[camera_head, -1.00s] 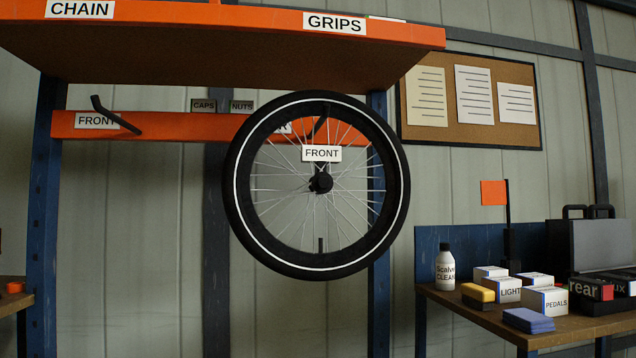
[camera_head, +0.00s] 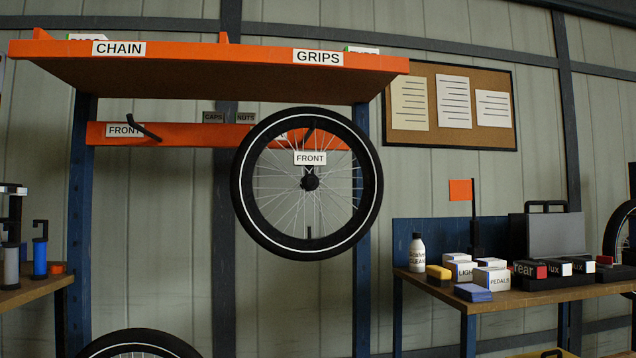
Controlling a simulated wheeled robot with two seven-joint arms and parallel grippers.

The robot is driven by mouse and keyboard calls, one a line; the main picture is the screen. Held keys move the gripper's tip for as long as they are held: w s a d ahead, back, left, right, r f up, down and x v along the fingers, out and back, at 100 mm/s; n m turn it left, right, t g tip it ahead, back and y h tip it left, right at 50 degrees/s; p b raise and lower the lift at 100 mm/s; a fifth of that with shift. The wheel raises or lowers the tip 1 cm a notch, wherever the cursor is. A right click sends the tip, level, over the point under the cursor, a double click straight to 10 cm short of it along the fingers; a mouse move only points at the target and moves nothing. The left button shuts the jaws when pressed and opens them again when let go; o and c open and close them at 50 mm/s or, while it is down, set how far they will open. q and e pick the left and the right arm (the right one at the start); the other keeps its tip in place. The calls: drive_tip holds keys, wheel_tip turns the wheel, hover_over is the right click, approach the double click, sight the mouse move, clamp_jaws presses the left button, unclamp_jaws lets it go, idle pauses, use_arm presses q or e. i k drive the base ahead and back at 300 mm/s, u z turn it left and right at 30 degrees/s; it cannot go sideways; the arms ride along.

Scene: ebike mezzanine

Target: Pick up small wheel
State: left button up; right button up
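A spoked wheel (camera_head: 375,198) with a black tyre and a white ring hangs upright below the orange shelf, in front of the orange rail. A white FRONT label (camera_head: 310,158) shows at its hub. The top of another wheel (camera_head: 140,336) shows at the bottom left edge; most of it is cut off. Part of a third wheel (camera_head: 615,236) shows at the right edge. I cannot tell from this view which one is the small wheel. Neither of my grippers is in view.
The orange shelf (camera_head: 200,66) juts out above the hanging wheel. An empty hook (camera_head: 145,132) sticks out of the rail (camera_head: 190,134) at left. A workbench (camera_head: 510,299) with boxes, a bottle (camera_head: 417,252) and a case (camera_head: 555,235) stands at right. Another bench (camera_head: 35,290) is at left.

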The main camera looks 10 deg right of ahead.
sight(248, 212)
drive_tip(key=z, duration=0.6)
drive_tip(key=k, duration=0.25)
drive_tip(key=u, duration=1.9)
drive_tip(key=i, duration=1.05)
drive_tip(key=z, duration=0.5)
drive_tip(key=i, duration=0.95)
drive_tip(key=z, duration=0.9)
